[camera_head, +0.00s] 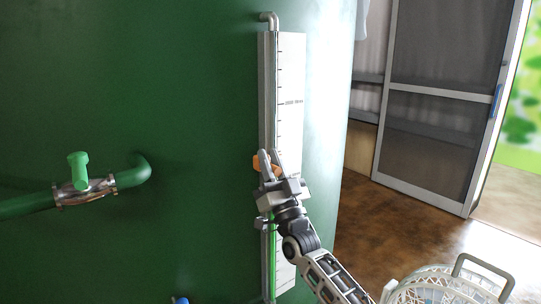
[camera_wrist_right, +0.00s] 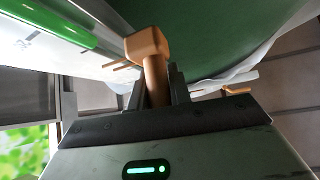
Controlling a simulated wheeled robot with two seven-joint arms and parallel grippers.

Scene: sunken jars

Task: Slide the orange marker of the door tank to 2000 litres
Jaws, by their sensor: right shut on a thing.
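The orange marker (camera_head: 256,163) sits on the gauge at the front of the green tank, clearly below the labelled line near 2000 on the white scale board (camera_head: 291,70). My right gripper (camera_head: 266,163) is shut on the marker. In the right wrist view the marker's orange block and stem (camera_wrist_right: 149,46) show between the dark fingers (camera_wrist_right: 156,88). The gripper and wrist hide part of the scale around and below the marker. My left gripper is not in view.
The tank (camera_head: 150,90) fills the left. A green-handled valve (camera_head: 78,165) sits on a pipe at left. A grey gauge tube (camera_head: 267,90) runs upright beside the scale. A white wire basket (camera_head: 440,288) stands lower right. A sliding screen door (camera_head: 440,100) is behind.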

